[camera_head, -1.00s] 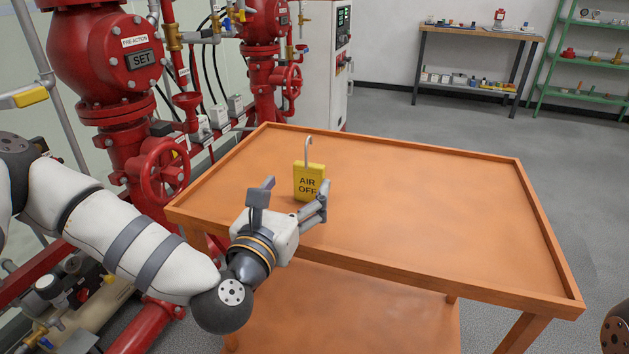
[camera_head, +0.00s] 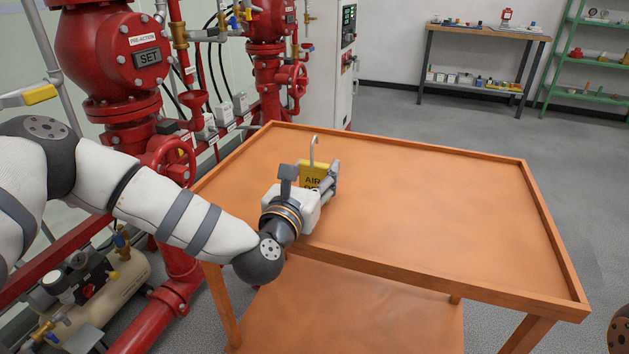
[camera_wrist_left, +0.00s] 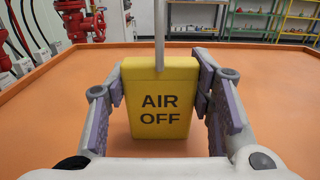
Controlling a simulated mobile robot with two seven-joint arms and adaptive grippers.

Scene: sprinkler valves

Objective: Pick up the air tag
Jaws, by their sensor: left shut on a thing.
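The yellow air tag (camera_head: 311,172) stands upright on the orange cart top, with a thin grey hook rising from its top. In the left wrist view the tag (camera_wrist_left: 160,100) faces me and reads "AIR OFF". My left gripper (camera_head: 313,180) is around the tag, with one finger on each side, and hides its lower part in the head view. In the left wrist view my left gripper (camera_wrist_left: 163,105) is shut on the tag, its pads at the tag's left and right edges. My right gripper is not in view.
The orange cart (camera_head: 430,205) has a raised rim, and its top is clear right of the tag. Red valves and pipes (camera_head: 110,60) stand close on the left. A workbench (camera_head: 480,40) and green shelves (camera_head: 590,60) stand at the back.

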